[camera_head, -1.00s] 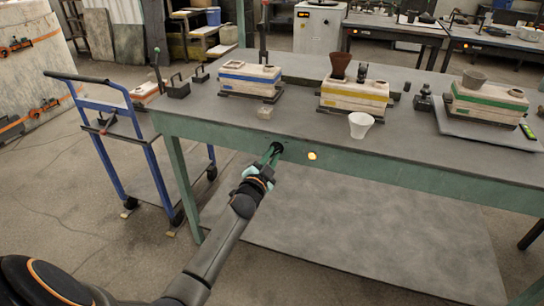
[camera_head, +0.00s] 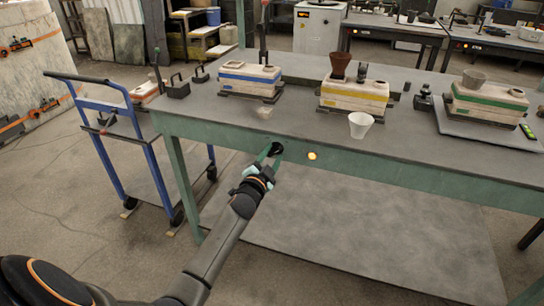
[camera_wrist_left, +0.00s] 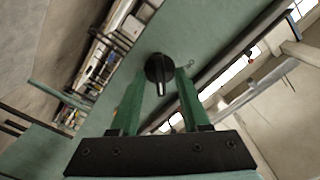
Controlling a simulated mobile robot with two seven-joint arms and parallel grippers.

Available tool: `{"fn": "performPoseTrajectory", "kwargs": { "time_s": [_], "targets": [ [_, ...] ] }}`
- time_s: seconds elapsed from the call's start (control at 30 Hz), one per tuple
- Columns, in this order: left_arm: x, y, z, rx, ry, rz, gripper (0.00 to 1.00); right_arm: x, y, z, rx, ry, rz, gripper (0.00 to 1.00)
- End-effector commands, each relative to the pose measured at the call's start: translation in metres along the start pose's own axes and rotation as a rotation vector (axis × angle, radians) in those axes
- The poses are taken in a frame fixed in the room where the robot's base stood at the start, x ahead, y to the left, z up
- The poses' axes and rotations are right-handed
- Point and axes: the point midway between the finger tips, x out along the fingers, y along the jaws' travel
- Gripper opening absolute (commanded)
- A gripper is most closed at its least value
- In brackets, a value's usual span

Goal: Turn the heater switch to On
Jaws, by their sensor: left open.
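The heater switch is a round black knob (camera_head: 277,148) on the front edge of the green table. In the left wrist view the knob (camera_wrist_left: 159,68) faces me, with a pale pointer mark toward the bottom of the picture. My left gripper (camera_head: 268,154) is at the knob, partly covering it in the head view. In the left wrist view its two green fingers (camera_wrist_left: 158,76) are open, one on each side of the knob. I cannot tell whether they touch it. My right gripper is not in view.
A yellow lamp (camera_head: 312,156) glows to the right of the knob. On the tabletop are a white cup (camera_head: 360,125), a small translucent piece (camera_head: 264,112) and several striped mould blocks. A blue cart (camera_head: 152,150) stands to the left.

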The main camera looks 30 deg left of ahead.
Motion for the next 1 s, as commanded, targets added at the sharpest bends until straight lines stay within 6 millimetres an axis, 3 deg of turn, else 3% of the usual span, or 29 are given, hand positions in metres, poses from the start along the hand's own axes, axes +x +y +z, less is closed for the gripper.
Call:
{"fn": "performPoseTrajectory", "kwargs": {
  "time_s": [0.27,0.8,1.0],
  "targets": [
    [-0.009,0.000,0.000,-0.001,-0.001,0.001,0.46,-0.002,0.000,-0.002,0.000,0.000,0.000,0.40],
    [-0.103,0.000,0.000,-0.002,-0.002,0.002,0.46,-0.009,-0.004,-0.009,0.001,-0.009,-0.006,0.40],
    [-0.122,0.000,0.000,0.000,0.000,0.000,0.46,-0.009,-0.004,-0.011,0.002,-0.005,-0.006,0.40]
  ]
}}
